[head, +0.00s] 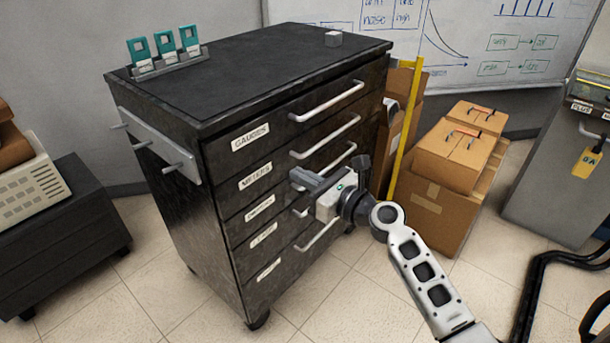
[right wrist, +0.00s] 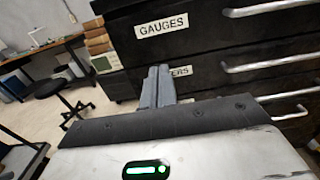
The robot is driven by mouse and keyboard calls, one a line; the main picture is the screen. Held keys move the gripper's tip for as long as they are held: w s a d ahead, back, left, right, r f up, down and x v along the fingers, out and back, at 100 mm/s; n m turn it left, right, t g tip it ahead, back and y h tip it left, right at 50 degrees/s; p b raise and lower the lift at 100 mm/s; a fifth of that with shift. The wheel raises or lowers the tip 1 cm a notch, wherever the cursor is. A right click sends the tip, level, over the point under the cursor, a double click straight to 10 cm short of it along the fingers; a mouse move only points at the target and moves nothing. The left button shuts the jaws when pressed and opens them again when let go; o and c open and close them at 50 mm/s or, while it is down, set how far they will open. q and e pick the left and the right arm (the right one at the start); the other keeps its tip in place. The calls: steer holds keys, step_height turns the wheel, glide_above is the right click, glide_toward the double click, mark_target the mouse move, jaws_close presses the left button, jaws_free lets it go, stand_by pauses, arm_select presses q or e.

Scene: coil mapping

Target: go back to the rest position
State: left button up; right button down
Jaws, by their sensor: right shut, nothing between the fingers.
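My right gripper (head: 305,180) is in front of the black drawer cabinet (head: 232,210), near the middle drawers. Its fingers also show in the right wrist view (right wrist: 158,85), closed together with nothing between them. The gripper body hides part of the lower drawer handles. All drawers look shut. The top two labels read GAUGES (head: 250,137) and METERS (head: 255,175). My left gripper is not in either view.
Cardboard boxes (head: 440,185) and a yellow post (head: 403,130) are right of the cabinet. Tiled floor in front is clear.

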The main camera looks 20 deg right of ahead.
steer(key=s+a+f+n+g+h, duration=0.1)
steer(key=s+a+f+n+g, duration=0.1)
steer(key=s+f+n, duration=0.3)
steer(key=s+a+f+n+g+h, duration=0.2)
steer(key=s+a+f+n, duration=0.2)
steer(key=s+n, duration=0.7)
steer(key=s+a+f+n+g+h, duration=0.1)
steer(key=s+f+n, duration=0.5)
steer(key=n, duration=1.1)
steer(key=shift+s+a+f+g, duration=0.4)
steer(key=shift+s+a, duration=0.5)
steer(key=shift+s, duration=0.3)
